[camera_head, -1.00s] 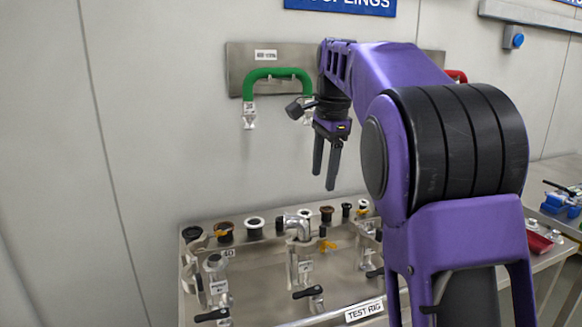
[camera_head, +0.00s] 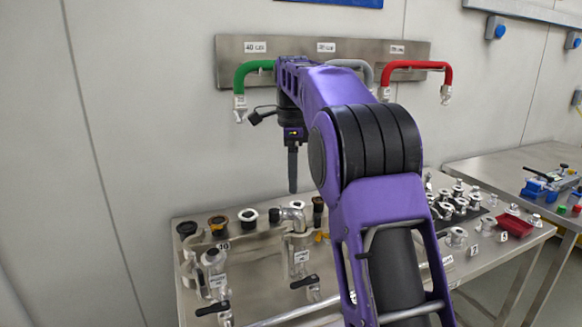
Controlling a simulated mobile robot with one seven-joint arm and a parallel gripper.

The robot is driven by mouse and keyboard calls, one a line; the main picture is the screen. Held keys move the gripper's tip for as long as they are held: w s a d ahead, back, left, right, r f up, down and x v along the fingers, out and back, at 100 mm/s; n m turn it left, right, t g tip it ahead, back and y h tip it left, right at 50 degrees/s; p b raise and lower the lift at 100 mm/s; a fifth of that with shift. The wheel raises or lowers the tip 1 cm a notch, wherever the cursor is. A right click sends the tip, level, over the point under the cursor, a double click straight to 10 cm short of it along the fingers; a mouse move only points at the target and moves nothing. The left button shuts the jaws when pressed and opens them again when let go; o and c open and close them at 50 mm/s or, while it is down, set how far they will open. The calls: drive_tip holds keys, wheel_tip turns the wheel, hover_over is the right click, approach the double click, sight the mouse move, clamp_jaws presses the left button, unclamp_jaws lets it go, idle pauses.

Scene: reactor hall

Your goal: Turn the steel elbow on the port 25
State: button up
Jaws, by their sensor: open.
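The steel elbow (camera_head: 294,214) sits on top of an upright port on the test rig, its bent end turned to the left. The port's label (camera_head: 301,256) is too small to read. My gripper (camera_head: 292,190) points down just above the elbow, apart from it as far as this view shows. It is empty; its fingers line up in the picture, so the gap between them is hidden. Another port (camera_head: 214,260) stands to the left with a label I cannot read for sure. My arm hides the rig's right part.
Black-handled valves (camera_head: 305,282) stick out in front of the ports. Green (camera_head: 240,82) and red (camera_head: 447,75) hoses hang on the wall. Small fittings and a red tray (camera_head: 514,225) lie to the right.

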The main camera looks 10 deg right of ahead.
sight(293, 211)
drive_tip(key=shift+f+b, duration=2.05)
drive_tip(key=shift+f, duration=2.2)
clamp_jaws()
drive_tip(key=shift+s+r+n+p, duration=0.15)
drive_tip(key=shift+n+p, duration=0.25)
drive_tip(key=shift+n, duration=1)
drive_tip(key=shift+s+n+p, duration=0.2)
drive_tip(key=shift+n+p, duration=0.2)
drive_tip(key=shift+n, duration=0.3)
drive_tip(key=shift+s+n, duration=0.1)
drive_tip(key=shift+n, duration=0.6)
